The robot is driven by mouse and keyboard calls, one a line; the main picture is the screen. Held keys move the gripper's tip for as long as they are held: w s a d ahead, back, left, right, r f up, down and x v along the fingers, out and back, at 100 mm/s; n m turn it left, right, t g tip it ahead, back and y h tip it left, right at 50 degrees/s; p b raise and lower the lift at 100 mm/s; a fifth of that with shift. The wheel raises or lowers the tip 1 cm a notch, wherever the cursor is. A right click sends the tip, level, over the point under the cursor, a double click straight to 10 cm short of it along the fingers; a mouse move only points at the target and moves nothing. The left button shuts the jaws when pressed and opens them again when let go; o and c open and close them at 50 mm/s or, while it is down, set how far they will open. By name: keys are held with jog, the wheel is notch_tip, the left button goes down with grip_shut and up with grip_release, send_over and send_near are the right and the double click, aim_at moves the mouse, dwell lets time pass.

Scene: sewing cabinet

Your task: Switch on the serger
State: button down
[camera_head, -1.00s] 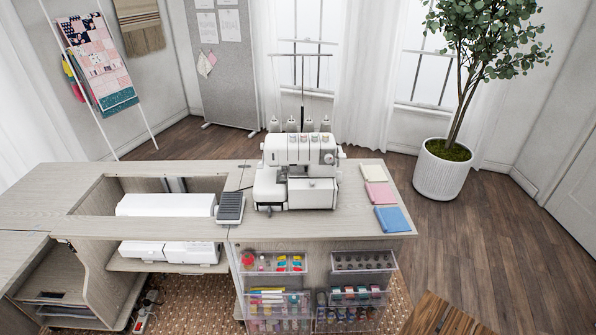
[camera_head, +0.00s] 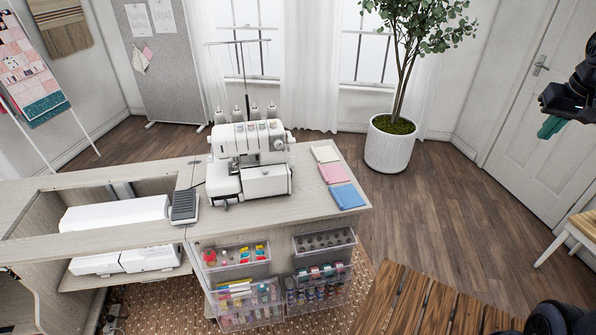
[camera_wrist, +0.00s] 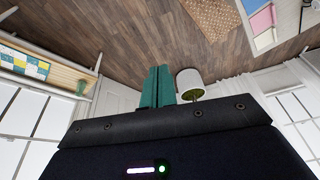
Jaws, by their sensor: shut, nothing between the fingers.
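The serger (camera_head: 248,160) is a white machine with several thread cones behind it. It stands upright on the right part of the light wood cabinet top (camera_head: 215,222). Its power switch is too small to make out. My gripper (camera_head: 548,128) is at the right edge of the head view, well to the right of the serger and apart from everything. Its teal fingers also show in the wrist view (camera_wrist: 157,88), closed together and empty. The serger does not show clearly in the wrist view.
A grey foot pedal (camera_head: 184,206) lies left of the serger. Folded fabrics (camera_head: 333,173) lie to its right. Clear drawers (camera_head: 237,256) hang below the top. A potted tree (camera_head: 388,148) stands behind right. A slatted wooden surface (camera_head: 410,305) is in front.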

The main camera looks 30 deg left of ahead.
jog(key=w+a+f+n+g+y, duration=0.1)
jog(key=w+a+f, duration=0.25)
jog(key=a, duration=0.65)
jog(key=w+a+f+n+g, duration=0.1)
jog(key=w+a+f+n, duration=0.2)
jog(key=a, duration=0.7)
jog(key=w+a+f+g+y, duration=0.1)
jog(key=w+a+f, duration=0.3)
jog(key=a, duration=0.6)
jog(key=s+a+f+g, duration=0.1)
jog(key=s+a+f, duration=0.1)
jog(key=a+f, duration=0.4)
jog(key=s+a+f+n+g, duration=0.1)
jog(key=a+f, duration=0.6)
jog(key=a, duration=0.7)
jog(key=s+a+f+n+g, duration=0.1)
jog(key=s+a+f, duration=0.3)
jog(key=a, duration=0.6)
notch_tip(320, 180, down, 2)
jog(key=shift+f+g, duration=0.15)
jog(key=shift+g, duration=0.35)
jog(key=shift+s+a, duration=0.1)
jog(key=s+a+f, duration=0.5)
jog(key=f, duration=0.3)
jog(key=shift+s+a+f, duration=0.25)
jog(key=shift+s+a, duration=0.1)
